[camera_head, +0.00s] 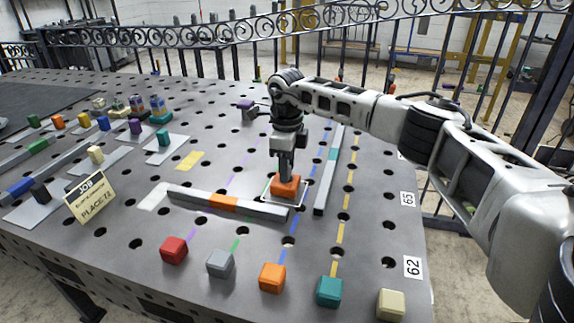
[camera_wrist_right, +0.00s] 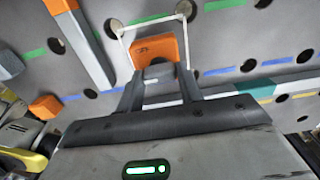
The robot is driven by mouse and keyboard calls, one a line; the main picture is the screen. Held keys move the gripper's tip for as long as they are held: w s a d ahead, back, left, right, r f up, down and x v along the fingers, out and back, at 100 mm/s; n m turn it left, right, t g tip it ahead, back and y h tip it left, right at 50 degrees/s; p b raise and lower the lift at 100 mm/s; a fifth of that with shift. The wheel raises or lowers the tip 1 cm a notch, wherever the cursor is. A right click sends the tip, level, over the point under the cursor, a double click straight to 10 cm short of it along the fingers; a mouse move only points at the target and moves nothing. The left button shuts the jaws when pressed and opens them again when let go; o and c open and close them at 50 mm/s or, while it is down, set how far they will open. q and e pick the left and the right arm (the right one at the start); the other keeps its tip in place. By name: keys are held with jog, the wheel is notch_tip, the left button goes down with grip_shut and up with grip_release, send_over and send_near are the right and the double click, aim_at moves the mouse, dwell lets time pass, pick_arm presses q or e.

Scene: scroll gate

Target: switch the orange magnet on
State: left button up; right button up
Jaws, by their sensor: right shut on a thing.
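The orange magnet (camera_head: 286,186) is a small orange block on the perforated metal table, standing within a thin white square outline. It also shows in the right wrist view (camera_wrist_right: 150,46), between and just beyond the fingertips. My right gripper (camera_head: 286,172) points straight down on it, its fingers closed on the magnet's upper part. In the right wrist view the fingers (camera_wrist_right: 160,75) sit against a dark part at the magnet's near side. Any switch marking is too small to read, so I cannot tell its state. My left gripper is not in view.
A grey bar with an orange band (camera_head: 223,202) lies just in front of the magnet. A teal-banded bar (camera_head: 331,160) lies to its right. Several coloured cubes, including an orange one (camera_head: 272,277), line the front edge. A yellow sign (camera_head: 91,197) stands at left.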

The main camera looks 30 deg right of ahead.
jog(key=o, duration=1)
jog(key=shift+r, duration=0.1)
notch_tip(320, 180, up, 16)
jog(key=b, duration=0.1)
